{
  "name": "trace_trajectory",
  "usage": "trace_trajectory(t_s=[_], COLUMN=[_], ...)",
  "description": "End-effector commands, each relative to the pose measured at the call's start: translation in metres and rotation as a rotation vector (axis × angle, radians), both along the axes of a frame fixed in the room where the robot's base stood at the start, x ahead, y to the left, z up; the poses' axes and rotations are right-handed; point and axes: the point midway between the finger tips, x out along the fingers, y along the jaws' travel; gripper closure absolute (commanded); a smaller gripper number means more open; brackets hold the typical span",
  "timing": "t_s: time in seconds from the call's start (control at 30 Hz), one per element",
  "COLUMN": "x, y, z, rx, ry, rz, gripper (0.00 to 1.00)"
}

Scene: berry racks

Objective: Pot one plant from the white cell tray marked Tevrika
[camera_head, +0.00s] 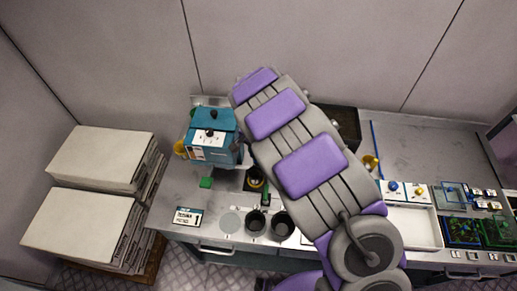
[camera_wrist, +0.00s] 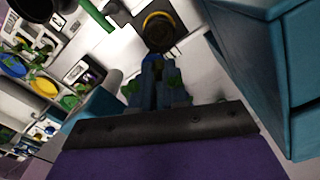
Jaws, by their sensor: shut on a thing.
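My gripper (camera_wrist: 154,88) shows in the wrist view with its fingers close together. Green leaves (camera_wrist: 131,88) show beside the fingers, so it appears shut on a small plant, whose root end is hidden. Just beyond the fingertips is a dark round pot with a yellow ring (camera_wrist: 161,30); it also shows in the head view (camera_head: 256,180). Two empty-looking black pots (camera_head: 256,222) stand at the bench's front edge. In the head view my arm hides the gripper. A label card (camera_head: 188,216) lies at front left; its text is too small to read surely. I cannot identify the Tevrika tray.
A teal machine (camera_head: 213,137) stands left of the arm, and its teal side (camera_wrist: 270,65) is close on the right in the wrist view. A white shallow tray (camera_head: 413,228) and dark trays with green plants (camera_head: 462,232) are at right. Stacked white boxes (camera_head: 80,222) stand left.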

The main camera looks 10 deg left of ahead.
Motion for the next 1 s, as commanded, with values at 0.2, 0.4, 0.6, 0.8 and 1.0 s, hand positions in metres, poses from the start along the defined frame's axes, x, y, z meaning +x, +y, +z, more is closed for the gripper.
trace_trajectory(t_s=[0.2,0.4,0.6,0.8,1.0], x=[-0.001,0.0,0.0,0.0,-0.001], y=[-0.001,-0.004,-0.002,-0.001,-0.002], z=[-0.017,-0.03,-0.044,-0.06,-0.074], rx=[0.001,0.006,0.006,0.003,0.002], ry=[0.003,0.001,-0.002,0.001,0.002], rz=[0.002,0.002,0.001,0.001,0.001], gripper=[1.0,1.0,1.0,1.0,1.0])
